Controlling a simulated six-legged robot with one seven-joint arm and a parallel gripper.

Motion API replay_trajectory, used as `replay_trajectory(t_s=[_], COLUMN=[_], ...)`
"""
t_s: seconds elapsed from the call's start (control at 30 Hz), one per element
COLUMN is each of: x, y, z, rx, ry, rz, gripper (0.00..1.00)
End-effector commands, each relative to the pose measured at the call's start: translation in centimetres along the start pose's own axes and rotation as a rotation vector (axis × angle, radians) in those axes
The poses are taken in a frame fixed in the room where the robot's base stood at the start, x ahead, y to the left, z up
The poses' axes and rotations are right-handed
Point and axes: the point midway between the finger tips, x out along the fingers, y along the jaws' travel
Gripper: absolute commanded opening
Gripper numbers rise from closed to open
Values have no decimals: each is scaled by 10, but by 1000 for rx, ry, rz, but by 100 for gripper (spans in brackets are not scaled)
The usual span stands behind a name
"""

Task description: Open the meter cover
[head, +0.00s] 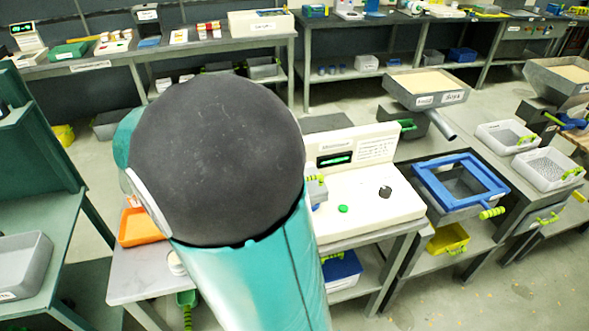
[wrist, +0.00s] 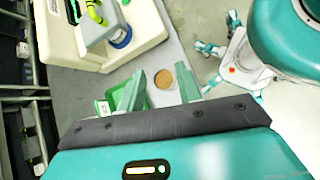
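The meter (head: 365,200) is a cream-white bench machine with a green-lit display, a green button and a dark knob. At its left end is a grey cover (head: 316,188) with a yellow-green handle, partly hidden behind my arm. In the wrist view the meter (wrist: 58,38) is at upper left, with the grey cover (wrist: 100,24) and its handle (wrist: 95,12) near the top edge. A blue ring shows beside the cover. My gripper (wrist: 160,88) is open and empty, its two teal fingers apart, below and right of the cover in this view. My arm hides it in the head view.
A round dish of tan material (wrist: 163,79) shows between the fingers, on the grey bench. A green container (wrist: 120,92) shows beside the left finger. An orange tray (head: 140,229) lies left of my arm. A blue-framed box (head: 460,180) stands right of the meter.

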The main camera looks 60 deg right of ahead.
Motion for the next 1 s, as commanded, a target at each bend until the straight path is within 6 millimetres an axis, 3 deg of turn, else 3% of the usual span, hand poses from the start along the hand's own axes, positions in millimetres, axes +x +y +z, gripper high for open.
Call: replay_trajectory(t_s=[0.2, 0.5, 0.77, 1.0], x=[51, 87, 98, 127], y=[48, 92, 100, 107], z=[8, 12, 21, 50], rx=[-219, -446, -473, -474], ry=[-386, -768, -815, -812], rz=[7, 0, -1, -1], gripper=[34, 34, 34, 34])
